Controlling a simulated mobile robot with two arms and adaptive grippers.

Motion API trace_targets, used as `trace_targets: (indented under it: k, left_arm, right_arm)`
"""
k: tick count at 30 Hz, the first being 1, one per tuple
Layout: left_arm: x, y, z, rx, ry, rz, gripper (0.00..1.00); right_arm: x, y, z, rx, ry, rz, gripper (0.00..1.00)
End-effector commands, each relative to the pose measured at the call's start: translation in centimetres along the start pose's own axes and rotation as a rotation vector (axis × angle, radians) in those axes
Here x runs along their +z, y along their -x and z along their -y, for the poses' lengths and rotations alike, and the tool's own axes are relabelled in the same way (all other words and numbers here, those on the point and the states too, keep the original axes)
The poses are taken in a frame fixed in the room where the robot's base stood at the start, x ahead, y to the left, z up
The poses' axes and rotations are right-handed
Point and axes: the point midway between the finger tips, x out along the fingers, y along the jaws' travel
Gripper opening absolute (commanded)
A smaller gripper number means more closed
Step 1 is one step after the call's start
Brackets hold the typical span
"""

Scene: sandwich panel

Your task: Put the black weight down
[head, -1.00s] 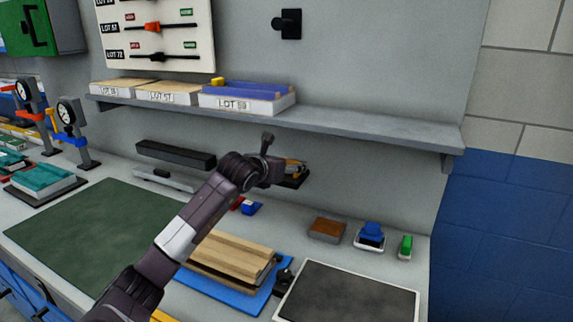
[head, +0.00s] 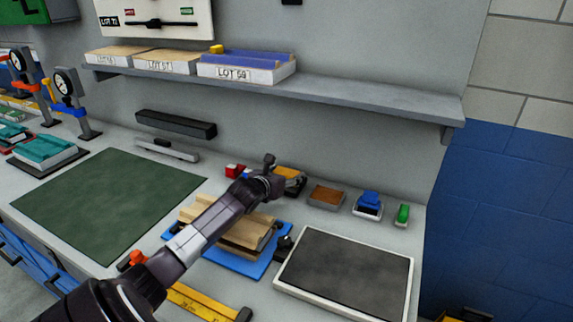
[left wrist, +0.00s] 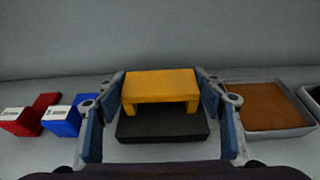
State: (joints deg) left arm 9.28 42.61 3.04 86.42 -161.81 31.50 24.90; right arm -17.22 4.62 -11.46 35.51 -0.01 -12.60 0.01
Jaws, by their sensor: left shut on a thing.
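The black weight is a flat black slab (left wrist: 162,126) with a yellow bridge-shaped handle (left wrist: 160,82). In the left wrist view my left gripper (left wrist: 160,93) has a finger at each side of the handle and is shut on it. The weight looks level. I cannot tell whether its underside touches the bench. My right gripper is not in view.
Red (head: 235,171) and blue small blocks stand left of the weight. A blue-topped item (head: 369,204) and a green one (head: 403,214) stand to the right. A dark plate (head: 345,265) and wooden strips on a blue board (head: 222,258) lie nearer. A shelf (head: 370,101) runs above.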

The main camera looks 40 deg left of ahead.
Motion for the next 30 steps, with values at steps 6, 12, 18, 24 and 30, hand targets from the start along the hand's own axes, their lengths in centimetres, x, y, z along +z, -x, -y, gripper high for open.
trace_targets:
  k: [6,12,18,24,30]
  left_arm:
    - [0.2,-0.1,0.1,-0.003,0.0,0.018,0.04]
    - [-0.7,-0.2,0.1,-0.001,0.001,0.0,0.71]
    - [-0.7,-0.2,0.0,-0.001,0.0,0.001,0.79]
    - [-0.6,-0.1,0.0,-0.001,0.0,0.001,0.79]
    - [-0.8,1.2,0.1,-0.002,0.0,0.0,0.79]
  right_arm:
    - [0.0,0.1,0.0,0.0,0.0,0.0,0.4]
    - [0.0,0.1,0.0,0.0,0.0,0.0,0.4]
    - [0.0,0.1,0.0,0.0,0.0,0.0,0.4]
    - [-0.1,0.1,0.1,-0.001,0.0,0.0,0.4]
    - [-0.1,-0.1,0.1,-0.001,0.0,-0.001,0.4]
